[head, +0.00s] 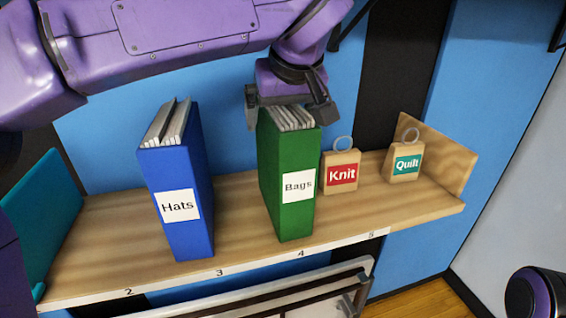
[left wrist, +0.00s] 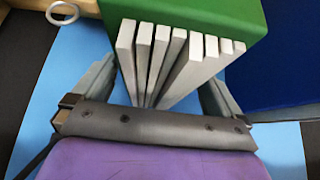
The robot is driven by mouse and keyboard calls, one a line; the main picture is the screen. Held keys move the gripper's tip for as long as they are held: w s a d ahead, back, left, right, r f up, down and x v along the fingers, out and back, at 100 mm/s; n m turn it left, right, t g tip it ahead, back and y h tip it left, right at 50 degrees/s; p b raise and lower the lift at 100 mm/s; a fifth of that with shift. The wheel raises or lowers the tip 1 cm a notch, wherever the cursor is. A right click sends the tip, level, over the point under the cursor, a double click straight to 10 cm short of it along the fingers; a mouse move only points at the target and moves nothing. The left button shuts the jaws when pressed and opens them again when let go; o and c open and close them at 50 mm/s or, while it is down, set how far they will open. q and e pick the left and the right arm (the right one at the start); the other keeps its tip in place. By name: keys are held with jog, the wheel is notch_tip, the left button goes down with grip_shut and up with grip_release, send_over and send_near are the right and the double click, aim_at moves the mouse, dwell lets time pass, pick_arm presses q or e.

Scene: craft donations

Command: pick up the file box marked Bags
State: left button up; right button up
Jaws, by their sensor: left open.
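The green file box marked Bags (head: 280,185) stands upright on the wooden shelf, its label facing out and papers showing at its open top. My left gripper (head: 290,112) is right above and behind the top of this box, with its jaws open. In the left wrist view the green box (left wrist: 230,18) and its several grey-white papers (left wrist: 165,55) lie between the two spread fingers (left wrist: 155,90). I cannot tell whether the fingers touch the box. My right gripper is not in view.
A blue file box marked Hats (head: 185,205) stands to the left, with a gap between. The shelf (head: 110,225) has a teal left end (head: 35,215) and numbered front edge.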

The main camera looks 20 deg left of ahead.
pick_arm(q)
jog(key=shift+w+d+f, duration=0.1)
jog(key=shift+w+f, duration=0.05)
jog(key=shift+w, duration=0.05)
jog(key=c, duration=0.7)
grip_shut()
